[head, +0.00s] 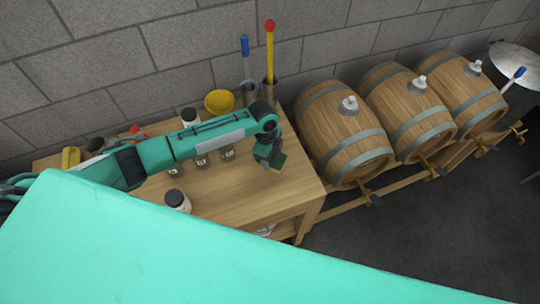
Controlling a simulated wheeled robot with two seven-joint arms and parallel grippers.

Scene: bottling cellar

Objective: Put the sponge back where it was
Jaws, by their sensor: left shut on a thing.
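My left arm reaches in from the left over the wooden table, and my left gripper (269,156) points down near the table's right side. It is shut on the sponge (278,163), a small block with dark green and yellowish colour. The gripper hides part of the sponge. I cannot tell whether the sponge touches the tabletop (236,195). My right gripper is not in view.
Several jars stand on the table, one with a dark lid (177,201) at the front. A yellow bowl (219,101) and holders with a blue-topped tool (246,70) and a red-topped tool (269,60) stand at the back. Barrels (345,130) lie to the right.

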